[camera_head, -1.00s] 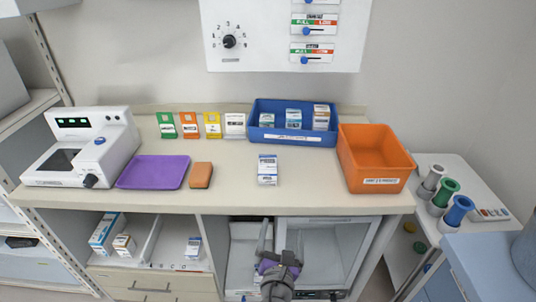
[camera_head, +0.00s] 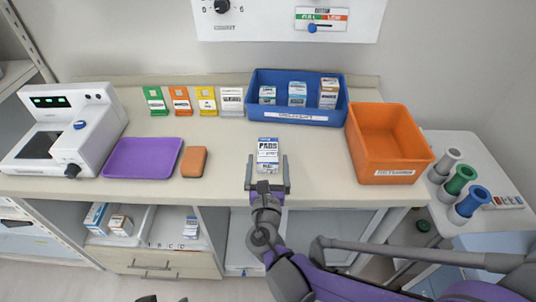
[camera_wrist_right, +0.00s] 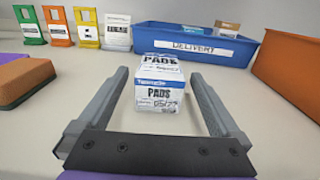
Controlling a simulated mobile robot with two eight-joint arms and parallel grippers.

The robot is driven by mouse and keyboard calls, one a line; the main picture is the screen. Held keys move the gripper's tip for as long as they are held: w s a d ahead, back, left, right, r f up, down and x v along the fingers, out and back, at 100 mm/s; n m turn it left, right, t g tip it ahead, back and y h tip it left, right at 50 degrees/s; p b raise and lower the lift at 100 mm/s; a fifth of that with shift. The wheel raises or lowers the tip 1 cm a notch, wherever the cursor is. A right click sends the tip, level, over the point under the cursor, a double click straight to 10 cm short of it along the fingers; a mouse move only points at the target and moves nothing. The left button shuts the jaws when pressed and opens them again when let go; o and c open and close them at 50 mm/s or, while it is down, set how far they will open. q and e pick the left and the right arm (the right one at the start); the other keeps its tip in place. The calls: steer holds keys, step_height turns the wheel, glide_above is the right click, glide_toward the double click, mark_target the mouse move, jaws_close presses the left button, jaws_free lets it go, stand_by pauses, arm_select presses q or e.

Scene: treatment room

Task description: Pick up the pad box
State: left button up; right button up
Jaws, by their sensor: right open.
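The pad box (camera_head: 268,151) is a small white and blue carton labelled PADS. It stands on the counter in front of the blue bin. In the right wrist view the pad box (camera_wrist_right: 160,84) stands ahead, between the lines of the two fingers. My right gripper (camera_head: 267,174) is open at the counter's front part, its fingers pointing at the box from the near side. In the right wrist view the gripper (camera_wrist_right: 160,88) has nothing held, with a gap on each side of the box. My left gripper is not clearly seen.
A blue bin (camera_head: 290,118) with several small boxes stands behind the pad box. An orange bin (camera_head: 398,175) is to the right. A brown sponge-like block (camera_head: 194,161) and a purple tray (camera_head: 143,157) lie to the left. Counter space around the box is clear.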

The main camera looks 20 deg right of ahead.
mark_target(268, 139)
steer(key=x, duration=0.5)
steer(key=shift+w, duration=0.15)
steer(key=c, duration=1.4)
